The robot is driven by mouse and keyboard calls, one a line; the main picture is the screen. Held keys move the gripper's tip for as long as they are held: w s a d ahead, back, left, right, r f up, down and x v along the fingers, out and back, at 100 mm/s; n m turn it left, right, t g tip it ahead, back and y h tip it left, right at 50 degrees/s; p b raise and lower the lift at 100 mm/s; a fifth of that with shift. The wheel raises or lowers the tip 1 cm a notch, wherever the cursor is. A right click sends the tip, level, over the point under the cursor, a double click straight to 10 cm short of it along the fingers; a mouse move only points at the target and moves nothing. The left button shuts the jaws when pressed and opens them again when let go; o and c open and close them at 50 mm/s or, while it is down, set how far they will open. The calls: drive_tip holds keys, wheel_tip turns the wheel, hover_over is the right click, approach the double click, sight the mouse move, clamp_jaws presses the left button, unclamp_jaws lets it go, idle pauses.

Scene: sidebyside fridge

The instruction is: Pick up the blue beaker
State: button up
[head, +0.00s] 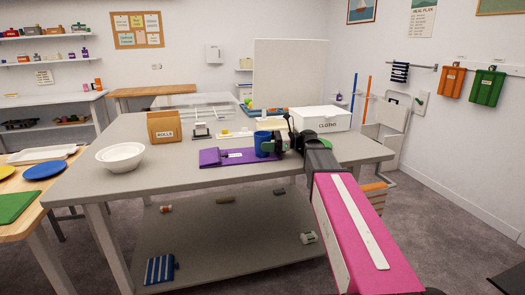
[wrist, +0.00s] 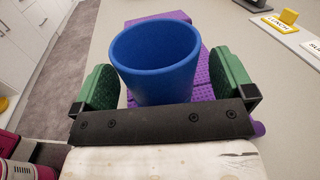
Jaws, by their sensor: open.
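The blue beaker (wrist: 150,75) stands upright in the wrist view, its open rim facing up toward the camera. In the head view the beaker (head: 263,143) is on the table by the purple mat, partly hidden by my gripper. My gripper (wrist: 165,90) is open, with one green finger pad on each side of the beaker. Small gaps seem to show between the pads and the beaker wall. In the head view my gripper (head: 270,147) is at the beaker's right side, and its fingertips are hard to make out.
A purple mat (head: 212,158) lies under or beside the beaker. A white bowl (head: 120,156), a brown box (head: 164,127) and a white box (head: 321,118) stand on the grey table (head: 185,180).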

drive_tip(key=shift+a, duration=0.75)
drive_tip(key=c, duration=0.9)
drive_tip(key=shift+c, duration=0.2)
drive_tip(key=shift+r, duration=0.15)
